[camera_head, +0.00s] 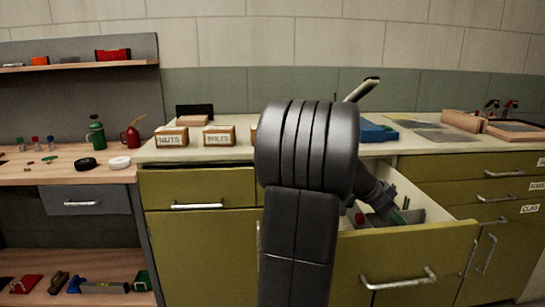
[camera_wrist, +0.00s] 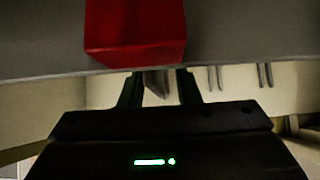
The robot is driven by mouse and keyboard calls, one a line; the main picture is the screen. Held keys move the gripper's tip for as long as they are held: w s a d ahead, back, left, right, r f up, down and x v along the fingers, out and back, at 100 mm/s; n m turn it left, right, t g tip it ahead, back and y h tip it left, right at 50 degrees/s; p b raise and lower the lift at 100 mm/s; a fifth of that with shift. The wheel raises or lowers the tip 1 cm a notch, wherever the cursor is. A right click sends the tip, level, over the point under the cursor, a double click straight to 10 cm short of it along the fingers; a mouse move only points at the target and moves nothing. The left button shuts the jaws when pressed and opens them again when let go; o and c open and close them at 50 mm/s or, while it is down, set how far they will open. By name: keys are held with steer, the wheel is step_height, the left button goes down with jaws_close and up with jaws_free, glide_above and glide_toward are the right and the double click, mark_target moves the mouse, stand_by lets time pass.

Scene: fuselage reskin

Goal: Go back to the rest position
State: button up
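My gripper shows in the wrist view (camera_wrist: 158,88) with its two dark fingers apart and open space around a slim grey shape between them. I cannot tell what that shape is, and neither finger appears to touch it. The fingertips end at the lower edge of a grey surface. A red block-like object (camera_wrist: 135,30) sits just beyond the fingers. In the head view my arm reaches into the open olive drawer (camera_head: 408,245); my gripper is hard to make out there, largely hidden by the arm and drawer.
The counter (camera_head: 235,152) holds a nuts box (camera_head: 171,137), a bolts box (camera_head: 219,135) and a blue case (camera_head: 376,132). A wooden bench (camera_head: 60,165) with bottles and an oil can (camera_head: 132,135) stands left. Closed drawers (camera_head: 500,175) are right. Wall space above the counter is clear.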

steer(key=shift+f, duration=0.1)
steer(key=shift+f+b, duration=0.15)
steer(key=shift+b, duration=0.2)
steer(key=w+p+v, duration=0.1)
steer(key=p+v, duration=0.3)
steer(key=v, duration=1)
steer(key=b+x, duration=0.1)
steer(key=x, duration=0.3)
steer(key=b+x, duration=0.1)
steer(key=x, duration=0.4)
steer(key=s+b+x, duration=0.1)
steer(key=b+x, duration=0.1)
steer(key=x, duration=0.2)
steer(key=shift+d+f, duration=0.25)
steer(key=shift+f, duration=0.1)
step_height(320, 180, up, 3)
steer(key=p, duration=0.3)
steer(key=shift+d+f, duration=0.1)
steer(key=shift+f, duration=0.05)
step_height(320, 180, up, 3)
steer(key=p, duration=0.3)
